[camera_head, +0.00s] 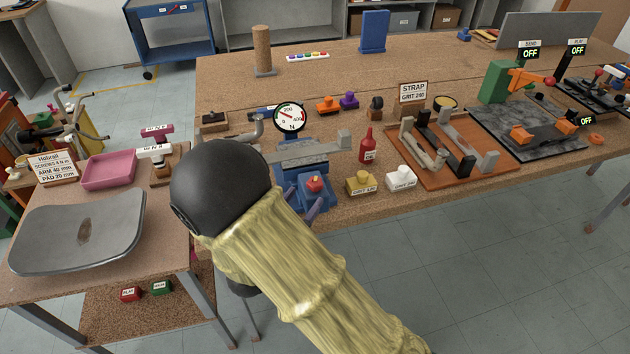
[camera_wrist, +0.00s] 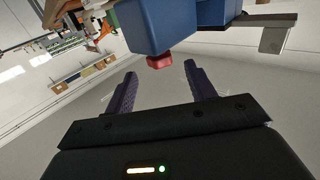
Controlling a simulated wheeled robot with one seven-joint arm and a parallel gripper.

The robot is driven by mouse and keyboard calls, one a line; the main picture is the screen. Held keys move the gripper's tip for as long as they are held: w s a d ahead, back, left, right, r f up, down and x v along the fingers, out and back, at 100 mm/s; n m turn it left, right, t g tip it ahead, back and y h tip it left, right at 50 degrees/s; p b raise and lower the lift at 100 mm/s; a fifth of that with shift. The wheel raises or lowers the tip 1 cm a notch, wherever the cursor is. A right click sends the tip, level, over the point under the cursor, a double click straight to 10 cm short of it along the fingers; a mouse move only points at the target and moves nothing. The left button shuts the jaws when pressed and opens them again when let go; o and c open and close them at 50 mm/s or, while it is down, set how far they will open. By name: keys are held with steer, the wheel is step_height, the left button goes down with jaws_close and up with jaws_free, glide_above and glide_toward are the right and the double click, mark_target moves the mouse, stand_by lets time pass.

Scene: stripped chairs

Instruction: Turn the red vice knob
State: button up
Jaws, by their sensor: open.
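The red vice knob (camera_head: 314,183) is on the front of the blue vice (camera_head: 301,172) at the bench's front edge. In the wrist view the knob (camera_wrist: 160,62) is a small red piece below the blue vice body (camera_wrist: 152,28). My gripper (camera_wrist: 160,70) is open, with its two purple fingers spread. The knob appears between the fingertips in that view, with gaps on both sides. I cannot tell how far away it is in depth. In the head view my dark wrist and sleeved arm hide part of the gripper.
A round gauge (camera_head: 289,118) stands behind the vice. A red bottle (camera_head: 368,146), a yellow block (camera_head: 360,182) and a white block (camera_head: 401,178) are to its right. A grey seat pan (camera_head: 80,232) lies on the left table. Open floor lies before the bench.

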mark_target(311, 189)
steer(key=p+x, duration=0.1)
steer(key=x, duration=0.5)
steer(key=shift+w+d, duration=0.15)
steer(key=shift+w, duration=0.15)
steer(key=shift+c, duration=0.2)
steer(key=c, duration=0.9)
